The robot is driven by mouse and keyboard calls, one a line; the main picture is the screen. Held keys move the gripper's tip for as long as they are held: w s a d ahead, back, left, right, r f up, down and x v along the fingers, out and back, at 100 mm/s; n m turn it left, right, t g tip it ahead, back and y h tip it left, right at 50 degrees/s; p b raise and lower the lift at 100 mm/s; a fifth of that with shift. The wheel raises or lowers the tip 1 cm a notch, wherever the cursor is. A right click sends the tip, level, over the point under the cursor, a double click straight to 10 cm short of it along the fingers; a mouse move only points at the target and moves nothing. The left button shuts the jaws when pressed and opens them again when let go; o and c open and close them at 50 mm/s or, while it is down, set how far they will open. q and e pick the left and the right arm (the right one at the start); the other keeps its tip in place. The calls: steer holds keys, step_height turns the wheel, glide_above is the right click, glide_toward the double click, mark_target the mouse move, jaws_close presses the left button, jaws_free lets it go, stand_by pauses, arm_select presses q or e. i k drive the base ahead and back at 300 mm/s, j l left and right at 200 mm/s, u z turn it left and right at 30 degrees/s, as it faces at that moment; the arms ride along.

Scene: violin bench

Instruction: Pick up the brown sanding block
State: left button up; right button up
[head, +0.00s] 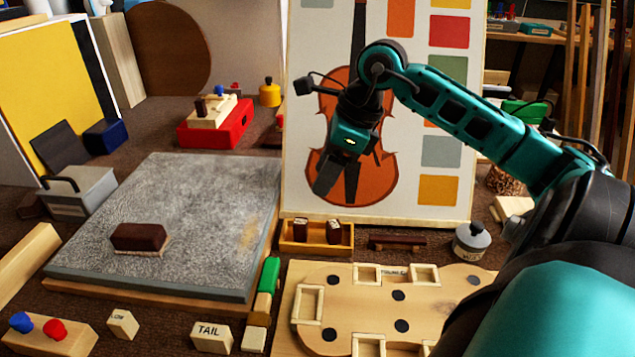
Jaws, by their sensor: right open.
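The brown sanding block (139,236) lies on the left part of a grey speckled slab (190,200), with a paler layer along its underside. My right gripper (338,186) hangs in the air in front of the violin picture, pointing down, with its dark fingers apart and nothing between them. It is well to the right of the block and higher up, not touching it. My left gripper is not in view.
The violin picture board (440,150) stands behind the gripper. A violin-shaped wooden board (440,310) lies front right. The slab's middle is clear.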

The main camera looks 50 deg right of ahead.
mark_target(146, 240)
steer(key=k+j, duration=0.35)
steer(key=j, duration=0.2)
steer(key=k+j, duration=0.35)
steer(key=j, duration=0.15)
